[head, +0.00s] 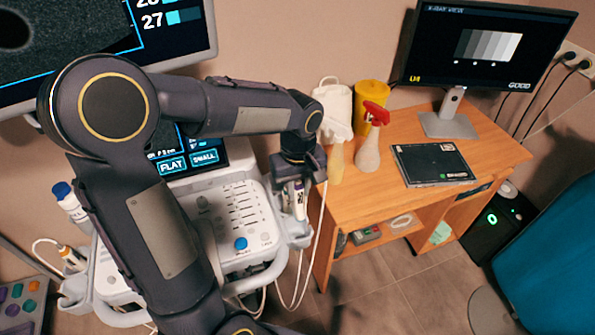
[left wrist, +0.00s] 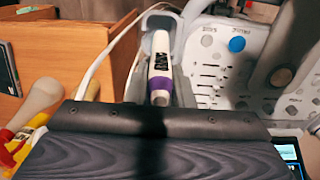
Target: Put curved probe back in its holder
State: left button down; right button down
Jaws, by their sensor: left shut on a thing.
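The curved probe (head: 299,203) is white with a dark label, and a purple band shows on it in the left wrist view (left wrist: 162,62). My left gripper (head: 297,187) points down at the right side of the ultrasound console and is shut on the probe. The probe is roughly upright. Its lower end is at the grey holder (head: 298,234) on the console's side, which also shows around the probe's far end in the left wrist view (left wrist: 145,48). I cannot tell how deep it sits. My right gripper is not in view.
The console panel (head: 240,215) is close on the left of the probe. A wooden desk (head: 345,210) is close on the right, with a spray bottle (head: 369,150), a yellow container (head: 372,92) and a black case (head: 432,163). A white cable (head: 317,235) hangs beside the holder.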

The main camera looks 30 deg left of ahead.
aim_at(298, 198)
pick_arm(q)
jog(key=shift+s+d+f+b, duration=0.1)
jog(key=shift+s+f+b, duration=0.1)
jog(key=shift+f+b, duration=0.1)
jog(key=shift+w+f+b, duration=0.1)
jog(key=shift+f+b, duration=0.55)
jog(key=shift+f, duration=0.2)
jog(key=shift+f+b, duration=0.4)
jog(key=shift+f, duration=0.1)
jog(key=shift+f+b, duration=3.15)
jog(key=shift+f, duration=0.65)
jog(key=shift+f+b, duration=0.3)
jog(key=shift+f, duration=0.05)
jog(key=c, duration=1.2)
grip_release()
jog(key=shift+o, duration=0.2)
